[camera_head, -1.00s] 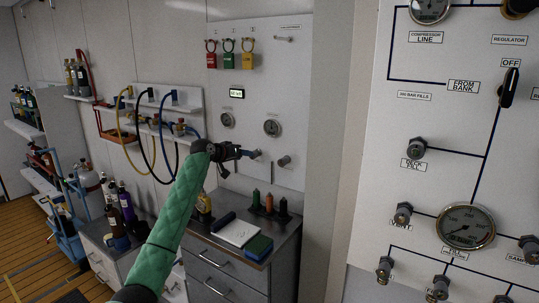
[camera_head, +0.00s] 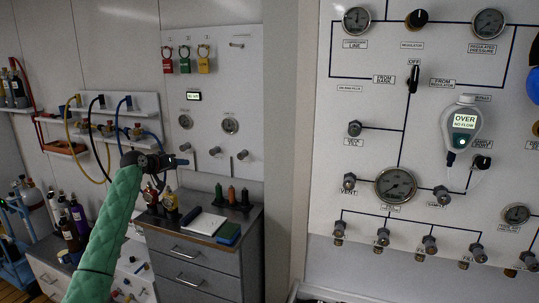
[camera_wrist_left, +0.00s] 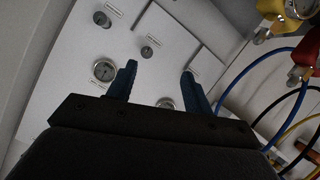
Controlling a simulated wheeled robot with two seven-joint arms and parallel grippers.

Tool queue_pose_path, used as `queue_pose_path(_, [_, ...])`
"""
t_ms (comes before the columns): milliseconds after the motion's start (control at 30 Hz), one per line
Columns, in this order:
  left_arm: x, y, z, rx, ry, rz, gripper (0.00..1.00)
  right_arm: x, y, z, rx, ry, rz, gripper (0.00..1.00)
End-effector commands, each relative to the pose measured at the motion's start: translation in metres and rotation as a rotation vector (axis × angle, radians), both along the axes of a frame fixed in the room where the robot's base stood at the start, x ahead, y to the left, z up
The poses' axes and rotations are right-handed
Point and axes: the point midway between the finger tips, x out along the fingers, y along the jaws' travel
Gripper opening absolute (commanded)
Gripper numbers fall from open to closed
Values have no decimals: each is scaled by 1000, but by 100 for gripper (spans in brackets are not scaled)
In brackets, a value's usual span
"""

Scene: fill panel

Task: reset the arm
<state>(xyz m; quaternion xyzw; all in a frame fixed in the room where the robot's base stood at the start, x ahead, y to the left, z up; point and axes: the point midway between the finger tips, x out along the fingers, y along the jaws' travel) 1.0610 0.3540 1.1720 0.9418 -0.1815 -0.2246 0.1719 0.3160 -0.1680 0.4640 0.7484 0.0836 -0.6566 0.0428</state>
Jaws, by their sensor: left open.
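My left arm in its green sleeve (camera_head: 108,232) reaches up from the lower left in the head view. Its left gripper (camera_head: 186,162) is raised in front of the small wall panel, above the grey drawer cabinet. In the left wrist view the two blue fingers of the left gripper (camera_wrist_left: 160,82) stand apart with nothing between them. The small panel with its gauges (camera_wrist_left: 103,70) lies beyond the fingers. My right gripper does not show.
A drawer cabinet (camera_head: 205,265) holds a notebook (camera_head: 201,224) and small bottles. Coloured hoses (camera_head: 72,140) hang at the left. Cylinders (camera_head: 78,215) stand lower left.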

Motion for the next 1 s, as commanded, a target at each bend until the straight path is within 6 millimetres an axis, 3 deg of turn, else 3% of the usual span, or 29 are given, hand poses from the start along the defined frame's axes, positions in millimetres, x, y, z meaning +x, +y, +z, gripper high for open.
queue_pose_path(233, [-2,10,0,106,1,39,51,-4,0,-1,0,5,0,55])
queue_pose_path(433, [-8,15,16,215,-29,84,51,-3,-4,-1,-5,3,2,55])
queue_pose_path(633, [-18,6,33,328,-68,127,51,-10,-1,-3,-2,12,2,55])
queue_pose_path(833, [-36,-12,-4,425,-57,154,51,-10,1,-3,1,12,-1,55])
queue_pose_path(1000, [-55,-27,-53,484,-24,161,51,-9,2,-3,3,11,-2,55])
